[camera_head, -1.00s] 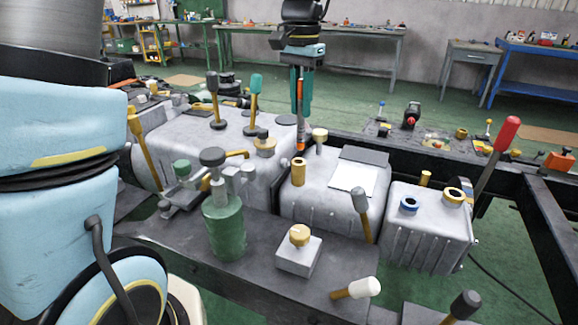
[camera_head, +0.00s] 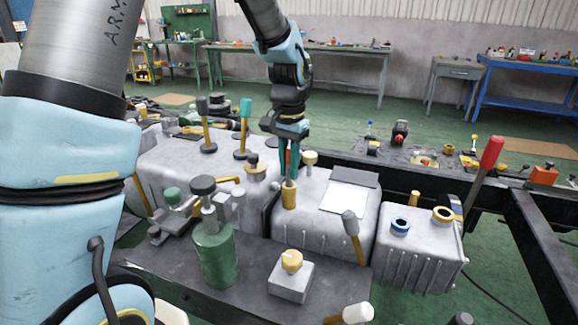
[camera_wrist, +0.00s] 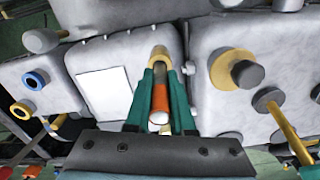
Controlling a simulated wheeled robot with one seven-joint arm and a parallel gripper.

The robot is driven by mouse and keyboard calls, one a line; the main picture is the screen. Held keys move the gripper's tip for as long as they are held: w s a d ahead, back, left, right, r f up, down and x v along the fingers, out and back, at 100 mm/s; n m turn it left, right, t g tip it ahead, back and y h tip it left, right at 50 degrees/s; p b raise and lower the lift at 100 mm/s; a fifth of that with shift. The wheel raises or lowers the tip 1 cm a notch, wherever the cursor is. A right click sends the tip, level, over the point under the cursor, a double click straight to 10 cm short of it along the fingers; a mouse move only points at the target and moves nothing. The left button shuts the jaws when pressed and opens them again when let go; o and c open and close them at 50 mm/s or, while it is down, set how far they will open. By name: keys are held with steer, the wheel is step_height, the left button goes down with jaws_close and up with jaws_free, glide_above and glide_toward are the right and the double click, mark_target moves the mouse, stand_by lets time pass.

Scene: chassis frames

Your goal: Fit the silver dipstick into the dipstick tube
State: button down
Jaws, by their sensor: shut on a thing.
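My gripper (camera_head: 290,172) is pointed down over the middle grey housing (camera_head: 316,204), its teal fingers shut on the dipstick (camera_head: 288,158). The dipstick has an orange grip; in the wrist view the orange grip (camera_wrist: 160,98) shows between the fingers (camera_wrist: 160,76), with a pale end toward the camera. The brass dipstick tube (camera_head: 289,196) stands upright on this housing, directly below the fingertips. In the wrist view the tube's mouth (camera_wrist: 159,51) lies just past the fingertips, in line with the dipstick. The lower shaft is hidden, seemingly inside the tube; its depth I cannot tell.
A yellow-capped post (camera_head: 310,159) stands close right of the fingers. A grey-headed lever (camera_head: 352,230) leans at the housing's front right. Left is a larger housing (camera_head: 165,165) with several knobbed levers. A green cylinder (camera_head: 213,252) stands in front.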

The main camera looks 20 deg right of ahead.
steer(key=shift+f, duration=0.1)
steer(key=c, duration=0.8)
jaws_free()
step_height(320, 180, up, 12)
steer(key=shift+r+b, duration=0.15)
steer(key=shift+b, duration=0.4)
